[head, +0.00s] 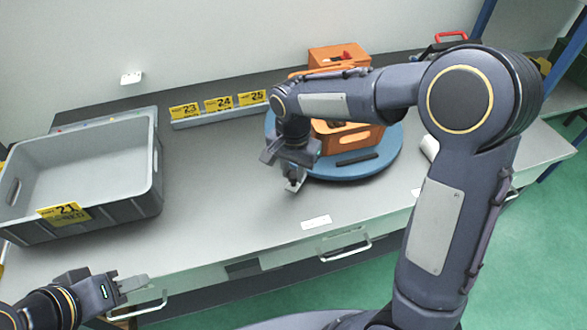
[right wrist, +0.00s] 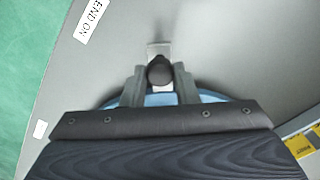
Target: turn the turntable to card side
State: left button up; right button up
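The turntable (head: 385,160) is a round blue disc on the bench, carrying an orange bin (head: 365,138) and a flat dark strip (head: 357,159). My right arm crosses in front and hides part of it. My right gripper (head: 296,183) is at the disc's near left edge. In the right wrist view, its two fingers (right wrist: 160,82) flank a dark round knob (right wrist: 160,71) on a pale tab, apparently touching both sides. The blue rim (right wrist: 155,99) shows behind the fingers. My left gripper (head: 134,284) is low at the left, away from the turntable; its finger gap is unclear.
A grey crate (head: 150,195) with tag 21 stands at the left. Yellow tags 23, 24 and 25 (head: 218,104) stand behind. Another orange bin (head: 335,55) is at the back. The bench's middle front is clear.

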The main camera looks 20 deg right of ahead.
grip_shut()
jog(key=shift+d, duration=0.1)
